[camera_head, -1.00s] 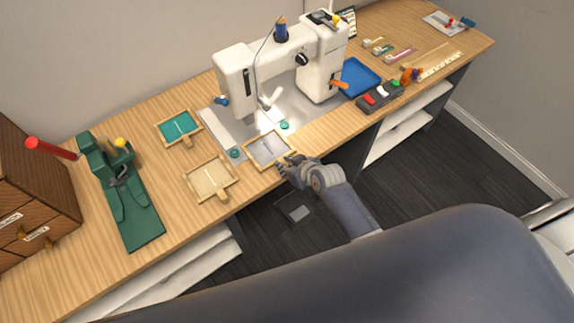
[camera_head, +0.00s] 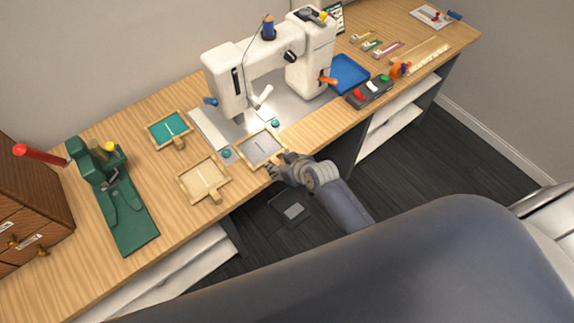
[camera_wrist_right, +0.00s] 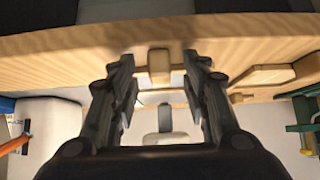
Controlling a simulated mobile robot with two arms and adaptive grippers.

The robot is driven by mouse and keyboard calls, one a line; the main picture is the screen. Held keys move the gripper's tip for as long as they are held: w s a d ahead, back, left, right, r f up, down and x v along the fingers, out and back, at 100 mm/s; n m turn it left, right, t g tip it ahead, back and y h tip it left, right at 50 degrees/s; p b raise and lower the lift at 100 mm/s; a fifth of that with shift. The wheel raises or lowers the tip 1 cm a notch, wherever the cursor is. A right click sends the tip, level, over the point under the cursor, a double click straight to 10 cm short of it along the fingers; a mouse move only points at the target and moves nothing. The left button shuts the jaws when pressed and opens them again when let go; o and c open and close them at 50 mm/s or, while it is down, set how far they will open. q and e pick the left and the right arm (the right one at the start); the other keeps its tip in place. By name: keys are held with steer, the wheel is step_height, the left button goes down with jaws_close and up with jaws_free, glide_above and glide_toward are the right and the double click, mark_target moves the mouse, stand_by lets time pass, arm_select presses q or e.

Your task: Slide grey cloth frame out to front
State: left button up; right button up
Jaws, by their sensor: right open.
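The grey cloth frame (camera_head: 260,148), a light wooden square with grey cloth, lies at the front of the sewing machine (camera_head: 268,62), partly on its plate. My right gripper (camera_head: 274,168) is at the frame's front edge in the head view, covering its handle. In the right wrist view, my right gripper (camera_wrist_right: 159,75) is open, its two fingers on either side of a short wooden handle (camera_wrist_right: 158,62). Gaps show between the handle and both fingers. The frame beyond the handle is seen nearly edge-on. My left gripper is not in view.
A frame with beige cloth (camera_head: 203,178) and one with teal cloth (camera_head: 168,129) lie to the left. A green press (camera_head: 128,215) stands further left. A blue tray (camera_head: 348,74) and a button box (camera_head: 368,92) lie right. The table's front edge is close to my right gripper.

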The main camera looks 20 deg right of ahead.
steer(key=v, duration=1.1)
steer(key=shift+s+r, duration=0.25)
steer(key=shift+d, duration=0.1)
